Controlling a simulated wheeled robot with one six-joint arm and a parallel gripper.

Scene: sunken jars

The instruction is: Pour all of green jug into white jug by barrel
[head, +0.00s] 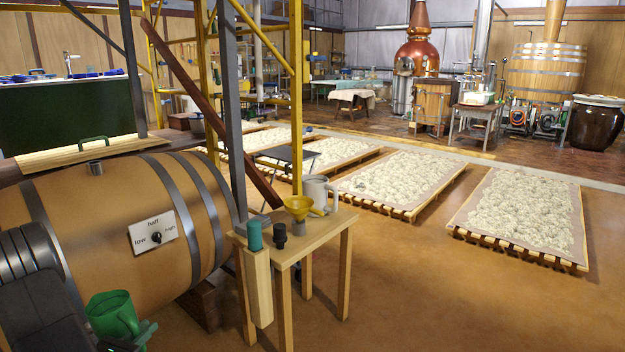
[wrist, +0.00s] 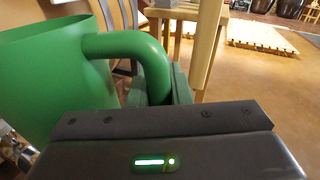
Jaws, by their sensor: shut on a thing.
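The green jug (head: 112,314) is at the lower left of the head view, in front of the barrel (head: 105,225). My gripper (head: 146,332) is shut on its handle. In the wrist view the green jug (wrist: 50,85) fills the left side, with its handle (wrist: 150,52) running into my gripper's jaws (wrist: 160,92). The jug looks roughly upright; its contents are hidden. A white jug (head: 316,190) with a handle on its right stands on a small wooden table (head: 325,232) right of the barrel.
Low pallets (head: 395,185) lie beyond. Floor to the right is clear.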

